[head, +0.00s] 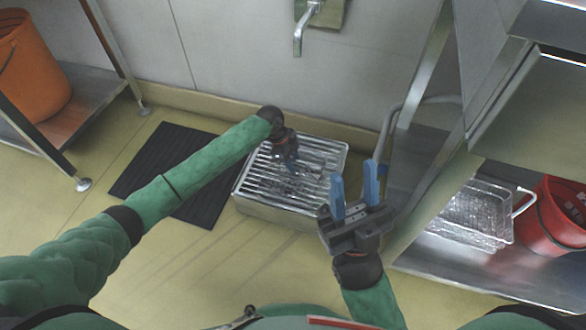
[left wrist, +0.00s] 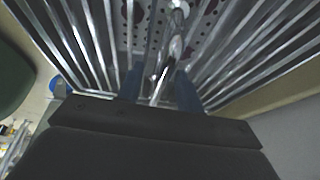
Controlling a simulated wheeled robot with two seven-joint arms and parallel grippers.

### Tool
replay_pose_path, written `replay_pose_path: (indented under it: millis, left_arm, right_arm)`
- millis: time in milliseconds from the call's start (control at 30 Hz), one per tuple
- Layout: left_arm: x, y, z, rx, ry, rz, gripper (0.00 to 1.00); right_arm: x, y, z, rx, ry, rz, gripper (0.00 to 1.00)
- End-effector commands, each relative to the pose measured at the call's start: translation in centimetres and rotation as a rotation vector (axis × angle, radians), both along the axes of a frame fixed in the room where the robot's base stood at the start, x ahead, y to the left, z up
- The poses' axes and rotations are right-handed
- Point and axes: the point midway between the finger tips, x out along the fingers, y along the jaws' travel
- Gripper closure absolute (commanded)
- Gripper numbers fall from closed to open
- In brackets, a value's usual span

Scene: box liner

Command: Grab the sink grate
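The sink grate (head: 262,183) is a set of parallel metal bars on top of a low metal floor sink (head: 285,216). My left gripper (head: 291,170) is over the grate's middle, pointing down. In the left wrist view, the blue fingers of my left gripper (left wrist: 160,90) are apart, with a shiny bar of the grate (left wrist: 162,78) showing between them. Whether the fingers touch any bar cannot be told. A perforated surface shows beneath the bars. My right gripper (head: 357,186) is open and empty, right of the sink, with its blue fingers pointing up in the picture.
A black mat (head: 150,168) lies left of the sink. A faucet (head: 302,28) is on the wall behind. Right, a metal shelf (head: 440,258) bears a wire basket (head: 472,215) and a red bucket (head: 548,215). An orange bucket (head: 30,65) stands on a rack at left.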

Motion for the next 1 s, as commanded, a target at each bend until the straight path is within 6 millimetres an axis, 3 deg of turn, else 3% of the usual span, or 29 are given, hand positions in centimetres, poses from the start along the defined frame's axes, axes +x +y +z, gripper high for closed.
replay_pose_path:
  millis: [133,300,333,1000]
  left_arm:
    - [0.00,-0.01,-0.02,0.000,0.000,0.000,0.64]
    - [0.00,0.00,-0.01,0.000,0.000,0.000,0.97]
    - [0.00,0.00,-0.01,0.000,0.000,0.000,1.00]
    - [0.01,0.01,0.01,0.000,0.000,0.000,1.00]
  right_arm:
    - [0.01,0.00,-0.01,0.001,0.000,0.000,0.64]
    - [0.02,0.01,-0.01,0.001,0.000,0.000,0.64]
    - [0.02,0.01,-0.01,0.001,0.000,0.000,0.64]
    - [0.05,0.01,0.04,0.002,-0.001,0.000,0.64]
